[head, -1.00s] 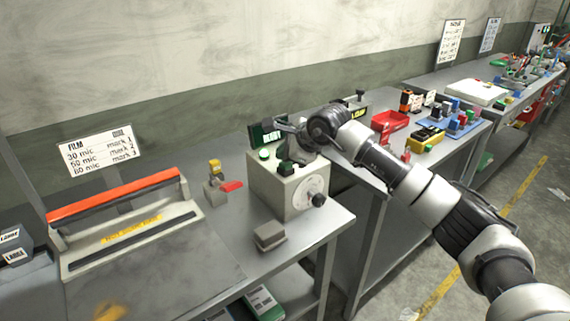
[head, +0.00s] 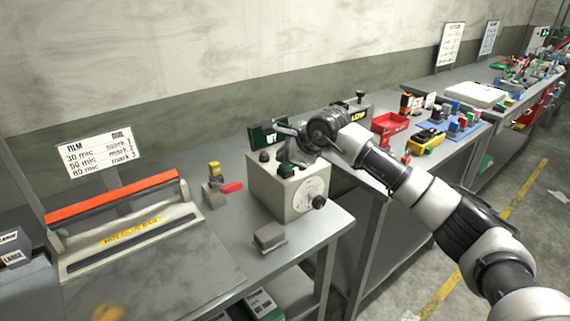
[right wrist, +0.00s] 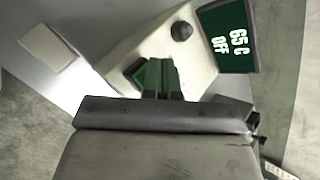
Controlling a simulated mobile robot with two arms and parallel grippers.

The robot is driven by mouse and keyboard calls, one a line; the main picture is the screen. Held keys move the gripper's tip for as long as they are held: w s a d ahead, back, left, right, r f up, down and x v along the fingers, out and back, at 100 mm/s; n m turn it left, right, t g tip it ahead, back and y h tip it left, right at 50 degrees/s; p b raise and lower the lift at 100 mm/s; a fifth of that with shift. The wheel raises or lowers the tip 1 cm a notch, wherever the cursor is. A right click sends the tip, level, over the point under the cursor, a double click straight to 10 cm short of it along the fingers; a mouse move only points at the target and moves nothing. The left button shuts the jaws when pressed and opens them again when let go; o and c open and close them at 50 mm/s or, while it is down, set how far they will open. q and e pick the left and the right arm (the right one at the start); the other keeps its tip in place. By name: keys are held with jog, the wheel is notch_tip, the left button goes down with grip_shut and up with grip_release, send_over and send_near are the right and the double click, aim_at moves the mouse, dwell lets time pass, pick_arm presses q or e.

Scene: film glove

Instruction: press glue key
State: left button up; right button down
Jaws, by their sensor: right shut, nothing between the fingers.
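The glue unit is a pale box (head: 267,190) with a dial on its front, standing on the grey bench. A dark green key (head: 286,170) is on its top; in the right wrist view a green key (right wrist: 138,75) shows beside my fingertips. My right gripper (head: 292,157) is shut and empty, its fingers pointing down at the key. In the right wrist view the fingertips (right wrist: 160,76) are at the key; whether they touch it I cannot tell. The display (right wrist: 228,38) reads "65 C OFF". A dark round knob or lamp (right wrist: 181,31) is near it. My left gripper is not in view.
A sealer with an orange bar (head: 115,195) is at left, under a film/dial sign (head: 101,153). A small grey block (head: 269,236) lies in front of the box. A red tray (head: 390,127) and a yellow item (head: 428,140) are on the bench to the right.

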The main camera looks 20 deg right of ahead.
jog(key=shift+r, duration=0.4)
jog(key=shift+r, duration=0.1)
jog(key=shift+r+p, duration=1.5)
jog(key=shift+r, duration=1.45)
jog(key=c, duration=1.8)
grip_release()
